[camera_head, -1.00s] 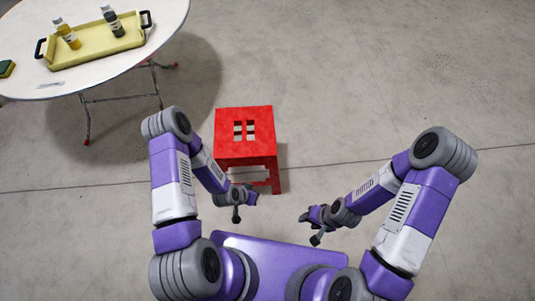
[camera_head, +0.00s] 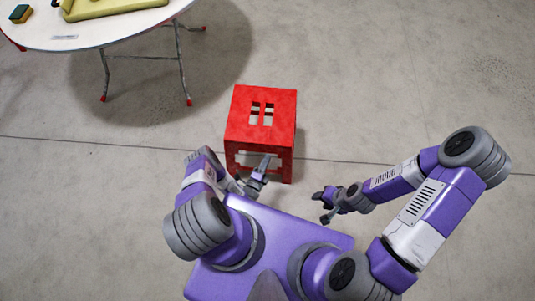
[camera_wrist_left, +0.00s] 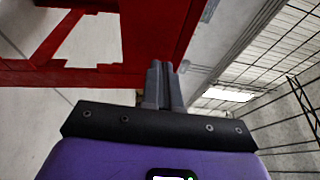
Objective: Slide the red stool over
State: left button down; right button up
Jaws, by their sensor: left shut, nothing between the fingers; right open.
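The red stool (camera_head: 262,118) stands upright on the concrete floor in front of me, with a slotted top. My left gripper (camera_head: 264,162) is at the stool's near side, below the front edge of its top. In the left wrist view, the shut fingers (camera_wrist_left: 165,75) are empty and lie close against the red stool's frame (camera_wrist_left: 150,40). I cannot tell for certain whether they touch it. My right gripper (camera_head: 322,200) is open and empty, to the right of the stool and nearer to me, apart from it.
A round white table (camera_head: 110,28) with folding metal legs stands at the upper left. On it are a yellow tray (camera_head: 100,9) and a sponge (camera_head: 21,13). The floor (camera_head: 400,80) right of and behind the stool is clear.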

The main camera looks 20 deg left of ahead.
aim_at(278, 138)
pick_arm(q)
jog(key=w+b, duration=0.2)
jog(key=w, duration=0.5)
jog(key=shift+w+d, duration=0.3)
jog(key=shift+w, duration=0.05)
